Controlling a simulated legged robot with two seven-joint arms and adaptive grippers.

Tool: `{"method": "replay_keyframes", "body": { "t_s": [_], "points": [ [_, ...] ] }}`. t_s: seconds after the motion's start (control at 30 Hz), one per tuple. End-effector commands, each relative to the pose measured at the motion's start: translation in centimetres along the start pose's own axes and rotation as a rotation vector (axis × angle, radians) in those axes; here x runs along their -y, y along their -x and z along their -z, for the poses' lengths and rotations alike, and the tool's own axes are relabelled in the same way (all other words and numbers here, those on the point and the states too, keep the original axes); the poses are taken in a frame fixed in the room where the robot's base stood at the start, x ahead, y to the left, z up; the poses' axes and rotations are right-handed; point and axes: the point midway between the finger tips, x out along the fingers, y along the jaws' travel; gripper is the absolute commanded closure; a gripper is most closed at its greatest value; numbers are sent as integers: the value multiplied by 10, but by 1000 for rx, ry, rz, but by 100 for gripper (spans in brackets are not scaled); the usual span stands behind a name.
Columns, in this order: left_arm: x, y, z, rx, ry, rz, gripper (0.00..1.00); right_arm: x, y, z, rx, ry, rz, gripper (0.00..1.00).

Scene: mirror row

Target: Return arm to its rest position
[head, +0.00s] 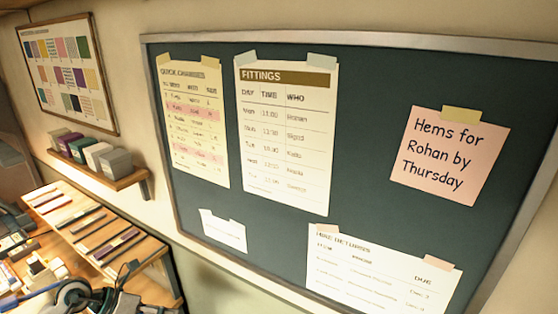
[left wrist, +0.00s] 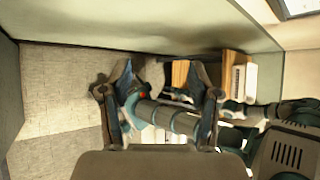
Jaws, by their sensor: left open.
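My left gripper (left wrist: 162,72) shows in the left wrist view with its two dark fingers spread apart. It is open, with nothing held between the fingers. Behind and to the right of the fingers are grey and teal jointed links, which look like parts of my own body. No gripper can be made out in the head view. My right gripper does not show in either view.
In the head view a dark notice board (head: 375,160) with pinned papers fills the wall. A small wooden shelf (head: 125,180) holds several boxes. A cluttered wooden bench (head: 160,262) stands at the lower left. In the wrist view a pale tiled surface (left wrist: 55,90) is bare.

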Motion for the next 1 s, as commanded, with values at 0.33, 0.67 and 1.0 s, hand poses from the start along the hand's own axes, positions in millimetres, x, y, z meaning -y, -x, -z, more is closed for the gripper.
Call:
{"method": "replay_keyframes", "body": {
  "t_s": [0.33, 0.67, 1.0],
  "points": [
    [-136, -108, -28, 486, 805, 514, 38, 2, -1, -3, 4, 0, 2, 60],
    [-312, -213, 114, 873, 1587, 483, 38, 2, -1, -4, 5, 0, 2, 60],
    [-378, -307, 346, 1080, 2192, 163, 38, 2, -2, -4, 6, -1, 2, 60]
  ]
}}
